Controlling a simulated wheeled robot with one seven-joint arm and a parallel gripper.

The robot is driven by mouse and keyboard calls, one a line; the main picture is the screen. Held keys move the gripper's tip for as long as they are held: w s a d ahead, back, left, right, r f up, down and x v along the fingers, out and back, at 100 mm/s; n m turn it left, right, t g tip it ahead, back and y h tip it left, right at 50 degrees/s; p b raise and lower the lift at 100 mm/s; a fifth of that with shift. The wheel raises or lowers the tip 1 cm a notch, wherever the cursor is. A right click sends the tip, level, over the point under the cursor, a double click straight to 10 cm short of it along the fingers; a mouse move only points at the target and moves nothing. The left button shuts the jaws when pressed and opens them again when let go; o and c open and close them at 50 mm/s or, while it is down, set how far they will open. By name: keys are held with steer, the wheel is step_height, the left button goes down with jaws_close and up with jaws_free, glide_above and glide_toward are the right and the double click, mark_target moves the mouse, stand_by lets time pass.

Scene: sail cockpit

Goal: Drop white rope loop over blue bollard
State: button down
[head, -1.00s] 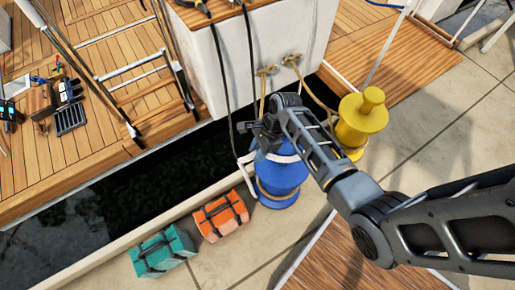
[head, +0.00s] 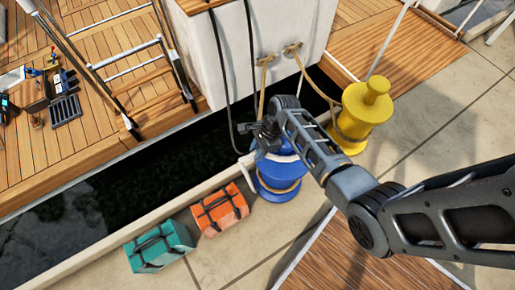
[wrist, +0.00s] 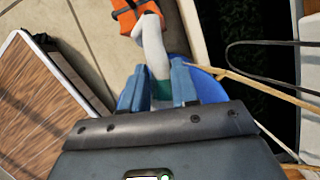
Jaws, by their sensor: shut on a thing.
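The blue bollard (head: 280,176) stands on the quay in the head view, with tan rope around its lower part. Its top is partly hidden by my arm. My gripper (head: 256,138) is over the bollard's upper left side. In the wrist view, the white rope loop (wrist: 155,50) runs from between the blue fingers of my gripper (wrist: 160,88), which are shut on it. The bollard shows as blue behind the fingers (wrist: 208,84). In the head view, a short white piece of the loop (head: 247,160) shows left of the bollard. Whether the loop encircles the bollard cannot be told.
A yellow bollard (head: 368,112) stands to the right, with tan rope near it. An orange bag (head: 220,208) and a teal bag (head: 160,246) lie on the quay at left. Dark water separates the quay from the wooden boat deck (head: 80,130).

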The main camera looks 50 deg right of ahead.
steer(key=shift+s+f+b, duration=0.1)
steer(key=shift+f+b, duration=0.7)
steer(key=shift+f, duration=0.7)
steer(key=shift+s+f, duration=0.2)
steer(key=shift+f, duration=0.15)
steer(key=c, duration=0.8)
jaws_free()
steer(key=shift+s+d+f, duration=0.1)
steer(key=p+v, duration=0.1)
steer(key=v, duration=0.1)
steer(key=w+p+v, duration=0.1)
steer(key=v, duration=0.5)
steer(key=shift+w+a+r+p, duration=0.15)
steer(key=shift+a+r+p, duration=0.15)
steer(key=shift+r+p, duration=0.15)
steer(key=shift+w+a, duration=0.1)
